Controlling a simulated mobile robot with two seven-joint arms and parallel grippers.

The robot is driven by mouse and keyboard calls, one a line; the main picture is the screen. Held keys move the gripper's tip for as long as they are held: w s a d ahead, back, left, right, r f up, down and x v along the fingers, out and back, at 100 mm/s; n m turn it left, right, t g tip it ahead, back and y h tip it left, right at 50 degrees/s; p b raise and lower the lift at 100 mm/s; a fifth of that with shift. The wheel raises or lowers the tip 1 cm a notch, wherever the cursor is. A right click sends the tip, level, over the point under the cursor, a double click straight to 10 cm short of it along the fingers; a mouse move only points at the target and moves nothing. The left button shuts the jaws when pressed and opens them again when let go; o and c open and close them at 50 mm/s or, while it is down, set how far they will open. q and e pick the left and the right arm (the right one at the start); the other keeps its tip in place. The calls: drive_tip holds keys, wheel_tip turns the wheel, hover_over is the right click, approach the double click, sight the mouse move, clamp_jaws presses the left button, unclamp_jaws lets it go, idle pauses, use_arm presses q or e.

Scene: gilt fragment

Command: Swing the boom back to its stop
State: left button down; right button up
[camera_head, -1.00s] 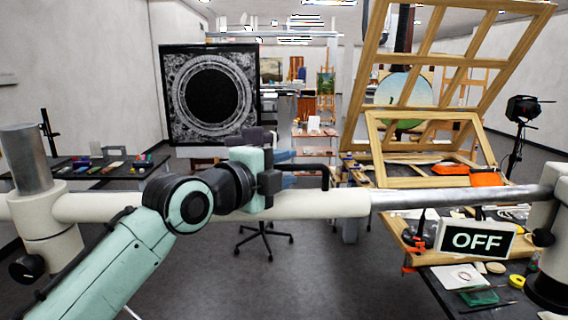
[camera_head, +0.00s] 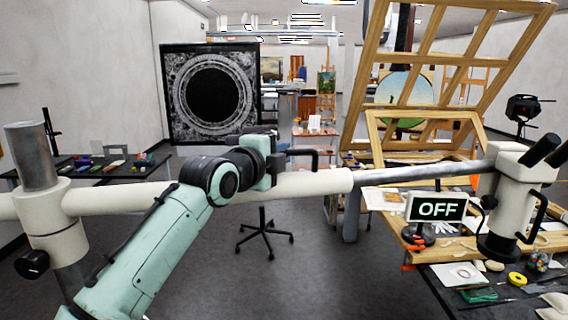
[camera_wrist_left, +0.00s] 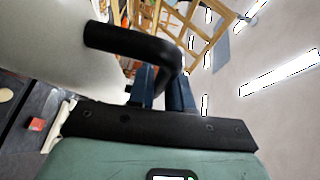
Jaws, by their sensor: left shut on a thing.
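The boom (camera_head: 110,199) is a thick white tube running from a post (camera_head: 40,180) at the left. A thinner metal rod (camera_head: 420,172) continues it to the right and carries a white microscope head (camera_head: 508,190) over the table. A black bent handle (camera_head: 305,152) stands out from the boom near its middle. My left gripper (camera_head: 284,158) is shut on this handle. The wrist view shows the handle (camera_wrist_left: 130,42) between the gripper's blue fingers (camera_wrist_left: 165,90). My right gripper is out of view. No stop can be clearly made out.
A stool (camera_head: 264,235) stands on the floor behind the boom. A dark side table (camera_head: 120,172) is at left.

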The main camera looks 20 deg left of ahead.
use_arm(q)
drive_tip(key=w+a+y, duration=0.1)
drive_tip(key=w+a, duration=0.1)
drive_tip(key=w+a+n+y, duration=0.1)
drive_tip(key=w+a, duration=0.1)
drive_tip(key=shift+w+r+n, duration=0.2)
drive_tip(key=shift+n, duration=0.1)
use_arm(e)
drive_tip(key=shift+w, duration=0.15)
